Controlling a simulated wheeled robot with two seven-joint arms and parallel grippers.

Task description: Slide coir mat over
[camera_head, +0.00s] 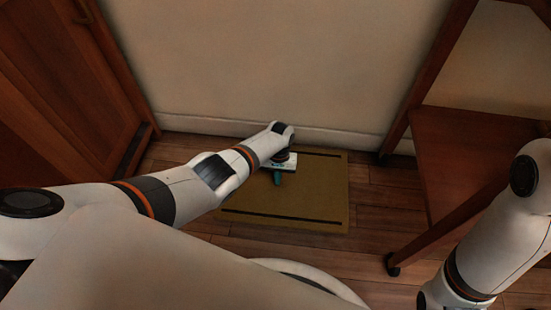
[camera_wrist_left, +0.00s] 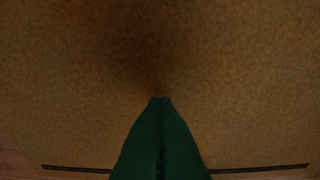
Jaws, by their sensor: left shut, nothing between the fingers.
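The coir mat (camera_head: 312,190) is a flat tan rectangle with a dark stripe near its far edge and another near its near edge. It lies on the wooden floor close to the far wall, with my left arm covering part of its left side. My left gripper (camera_head: 278,179) is over the mat, pointing down, with its green fingers shut and empty. In the left wrist view the shut fingers (camera_wrist_left: 160,140) point at the mat surface (camera_wrist_left: 240,70); I cannot tell whether they touch it. My right arm shows at the right, but its gripper is out of view.
A wooden cabinet (camera_head: 65,90) stands at the left. A wooden shelf unit or table (camera_head: 455,160) with a caster stands at the right. The pale wall (camera_head: 270,60) with a white baseboard is behind the mat. Bare floor (camera_head: 375,205) shows right of the mat.

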